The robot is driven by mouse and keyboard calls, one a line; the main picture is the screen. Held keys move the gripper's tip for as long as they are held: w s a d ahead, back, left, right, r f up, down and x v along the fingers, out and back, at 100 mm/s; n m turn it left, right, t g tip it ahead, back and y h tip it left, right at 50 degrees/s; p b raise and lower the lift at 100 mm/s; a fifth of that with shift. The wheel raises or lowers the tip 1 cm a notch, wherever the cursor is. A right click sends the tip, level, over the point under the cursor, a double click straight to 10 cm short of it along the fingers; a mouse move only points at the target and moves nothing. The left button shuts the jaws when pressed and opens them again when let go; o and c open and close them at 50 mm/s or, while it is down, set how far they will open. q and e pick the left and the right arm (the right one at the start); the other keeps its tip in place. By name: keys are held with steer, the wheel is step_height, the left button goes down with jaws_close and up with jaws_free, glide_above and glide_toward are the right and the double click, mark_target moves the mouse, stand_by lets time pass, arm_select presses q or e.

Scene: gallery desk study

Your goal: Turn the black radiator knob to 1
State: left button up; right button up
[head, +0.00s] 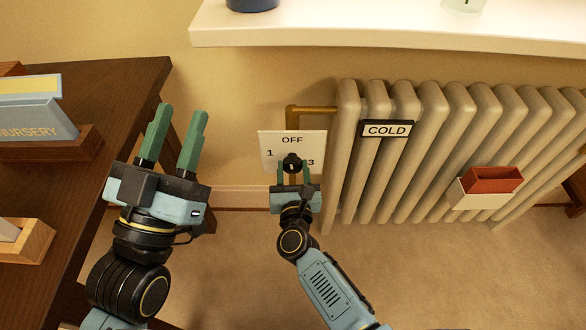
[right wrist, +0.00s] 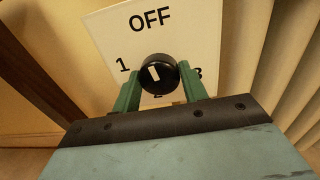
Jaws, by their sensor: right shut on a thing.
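The black radiator knob (head: 291,161) sits on a white dial plate (head: 313,140) on the wall, left of the radiator. The plate reads OFF at top, 1 at left and 3 at right; the lower mark is mostly hidden. My right gripper (head: 294,170) is shut on the knob, one green finger on each side. In the right wrist view the knob (right wrist: 158,66) carries a short white mark, slightly tilted; I cannot tell which number it points to. My left gripper (head: 180,112) is open and empty, over the floor beside the desk.
The cream radiator (head: 430,150) bears a COLD sign (head: 387,130) and a box with a red inside (head: 487,190). A white shelf (head: 380,35) juts out above. A dark desk (head: 110,95) with a NURSERY sign (head: 35,120) stands at left.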

steer(key=shift+n, duration=0.8)
steer(key=n+p, duration=0.1)
steer(key=n, duration=0.3)
steer(key=shift+p, duration=0.35)
steer(key=n, duration=0.2)
steer(key=n+p, duration=0.1)
steer(key=n, duration=0.2)
steer(key=shift+g+h, duration=0.3)
arm_select(q)
step_height(320, 180, down, 14)
steer(key=a+g+y+p, duration=0.1)
steer(key=a+g+y, duration=0.1)
steer(key=g, duration=0.8)
steer(key=shift+s+a+f+y, duration=0.2)
steer(key=shift+a+y, duration=0.2)
steer(key=shift+y, duration=0.5)
arm_select(e)
steer(key=shift+a+n, duration=0.1)
steer(key=shift+n, duration=1.4)
steer(key=o, duration=1)
